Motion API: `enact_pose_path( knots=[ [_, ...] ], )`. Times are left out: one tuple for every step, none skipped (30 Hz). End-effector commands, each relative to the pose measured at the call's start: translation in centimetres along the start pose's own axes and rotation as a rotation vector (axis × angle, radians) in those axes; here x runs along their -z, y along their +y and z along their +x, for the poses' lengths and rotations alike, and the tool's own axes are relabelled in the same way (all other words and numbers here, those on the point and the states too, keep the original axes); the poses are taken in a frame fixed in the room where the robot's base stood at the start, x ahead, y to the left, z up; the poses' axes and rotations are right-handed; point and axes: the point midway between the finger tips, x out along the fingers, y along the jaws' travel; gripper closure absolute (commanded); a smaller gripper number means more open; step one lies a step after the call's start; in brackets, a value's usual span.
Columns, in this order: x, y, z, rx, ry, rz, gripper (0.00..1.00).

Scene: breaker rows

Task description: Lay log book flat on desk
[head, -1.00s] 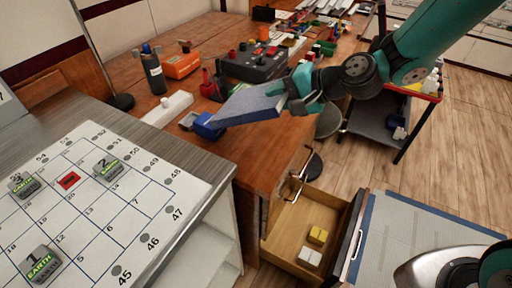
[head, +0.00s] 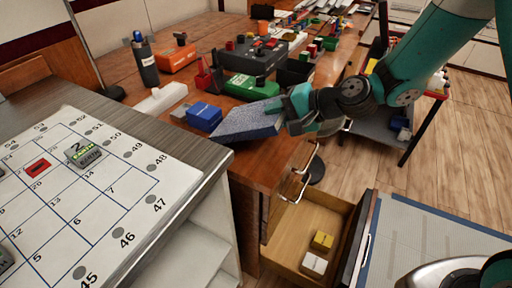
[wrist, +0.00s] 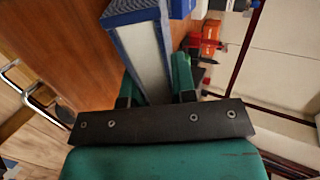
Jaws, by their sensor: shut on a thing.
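The log book (head: 246,122) is a thick blue-grey book with a blue edge. My gripper (head: 291,110) is shut on its right end. In the head view the book is tilted, its left end lower, over the front part of the wooden desk (head: 262,172). In the wrist view the book (wrist: 146,48) stands between the two fingers (wrist: 158,88), its pale page edge facing the camera. I cannot tell whether its lower edge touches the desk.
A blue box (head: 204,117) sits just left of the book, and a green case (head: 250,88) lies behind it. An open drawer (head: 292,238) with yellow and white blocks juts out below the desk front. A numbered board (head: 110,205) lies at left.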

Motion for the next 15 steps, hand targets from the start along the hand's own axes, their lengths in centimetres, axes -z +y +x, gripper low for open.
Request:
enact_pose_path(
  knots=[
    [0.02,0.36,0.25,0.003,0.001,-0.001,1.0],
    [0.03,0.42,0.28,0.003,0.001,-0.001,1.0],
    [0.03,0.46,0.3,0.003,0.001,-0.001,1.0],
    [0.03,0.47,0.31,0.003,0.001,-0.001,1.0],
    [0.04,0.46,0.3,0.003,0.001,-0.001,1.0],
    [0.04,0.43,0.29,0.003,0.001,-0.001,1.0],
    [0.03,0.41,0.27,0.003,0.001,-0.001,1.0],
    [0.04,0.4,0.26,0.003,0.001,-0.001,1.0],
    [0.03,0.4,0.26,0.003,0.001,-0.001,1.0],
    [0.04,0.4,0.26,0.003,0.001,-0.001,1.0],
    [0.02,0.49,0.27,0.001,0.001,0.0,0.7],
    [0.02,0.49,0.27,0.0,0.001,0.0,0.61],
    [0.02,0.49,0.27,0.0,0.0,0.0,0.58],
    [0.02,0.49,0.27,0.0,0.001,0.0,0.58],
    [0.02,0.49,0.27,0.001,0.0,0.0,0.58]
  ],
)
